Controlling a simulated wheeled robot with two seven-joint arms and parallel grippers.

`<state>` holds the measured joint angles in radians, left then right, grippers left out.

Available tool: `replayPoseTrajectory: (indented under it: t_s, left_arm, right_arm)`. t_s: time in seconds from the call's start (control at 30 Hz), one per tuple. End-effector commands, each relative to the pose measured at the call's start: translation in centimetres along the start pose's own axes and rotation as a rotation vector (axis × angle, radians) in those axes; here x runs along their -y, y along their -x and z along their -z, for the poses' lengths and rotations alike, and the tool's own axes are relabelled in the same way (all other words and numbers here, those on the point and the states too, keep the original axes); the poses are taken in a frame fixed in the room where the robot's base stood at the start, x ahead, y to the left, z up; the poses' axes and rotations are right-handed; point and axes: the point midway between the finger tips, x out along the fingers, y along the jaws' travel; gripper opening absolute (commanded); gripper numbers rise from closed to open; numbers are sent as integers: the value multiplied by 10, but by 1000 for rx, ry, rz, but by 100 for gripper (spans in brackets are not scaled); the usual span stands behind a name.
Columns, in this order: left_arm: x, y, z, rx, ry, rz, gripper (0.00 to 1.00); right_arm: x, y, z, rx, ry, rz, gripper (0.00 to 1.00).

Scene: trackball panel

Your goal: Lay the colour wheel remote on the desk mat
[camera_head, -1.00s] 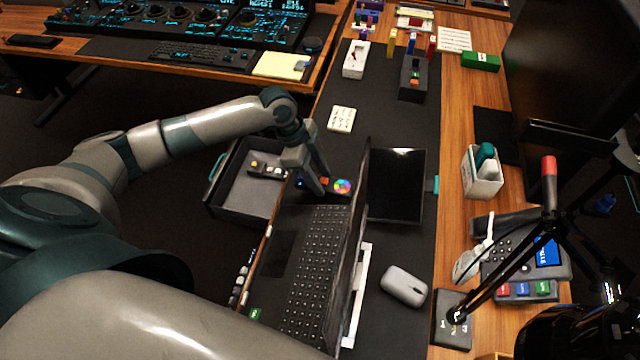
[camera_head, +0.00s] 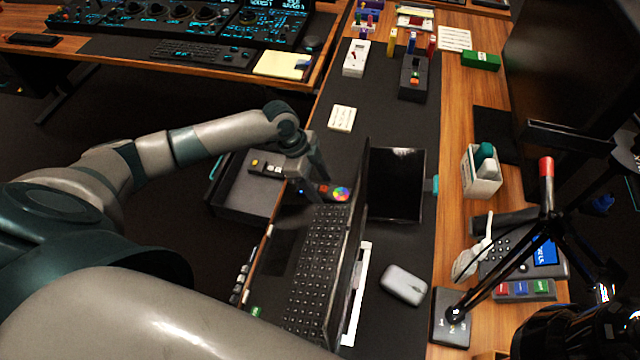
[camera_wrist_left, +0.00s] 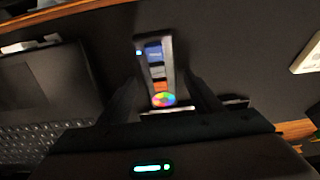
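The colour wheel remote (camera_head: 341,194) is a dark narrow bar with a colour disc at one end. In the head view it appears flat on the dark desk mat (camera_head: 345,87), beside the far end of the laptop. My left gripper (camera_head: 317,182) is above it and hides part of its middle. In the left wrist view the remote (camera_wrist_left: 157,75) shows blue, grey and orange buttons between the two fingers of the left gripper (camera_wrist_left: 163,90). Dark gaps show on both sides, so the fingers look open around it. My right gripper is not in view.
The open laptop (camera_head: 318,262) stands close to the remote, with a dark tablet-like panel (camera_head: 396,185) behind its screen. An open drawer (camera_head: 240,190) is to the left.

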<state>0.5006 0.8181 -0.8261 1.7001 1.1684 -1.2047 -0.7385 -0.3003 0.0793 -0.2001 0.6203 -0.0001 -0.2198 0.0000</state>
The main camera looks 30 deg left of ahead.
Motion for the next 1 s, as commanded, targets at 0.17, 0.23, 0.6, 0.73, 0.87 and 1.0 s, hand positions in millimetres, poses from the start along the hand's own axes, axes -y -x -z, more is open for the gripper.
replayPoseTrajectory:
  t_s: [0.17,0.23,0.6,0.73,0.87,1.0]
  left_arm:
    - [0,0,0,0,0,0,59]
    - [0,1,0,0,0,0,59]
    - [1,28,0,0,-2,3,59]
    - [1,50,0,0,-2,4,59]
    - [1,73,0,0,-2,3,59]
    - [1,96,0,0,-2,3,59]
  right_arm:
    - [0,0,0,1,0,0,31]
    - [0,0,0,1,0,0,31]
    - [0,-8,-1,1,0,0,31]
    - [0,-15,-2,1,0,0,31]
    - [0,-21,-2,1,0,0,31]
    - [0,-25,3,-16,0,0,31]
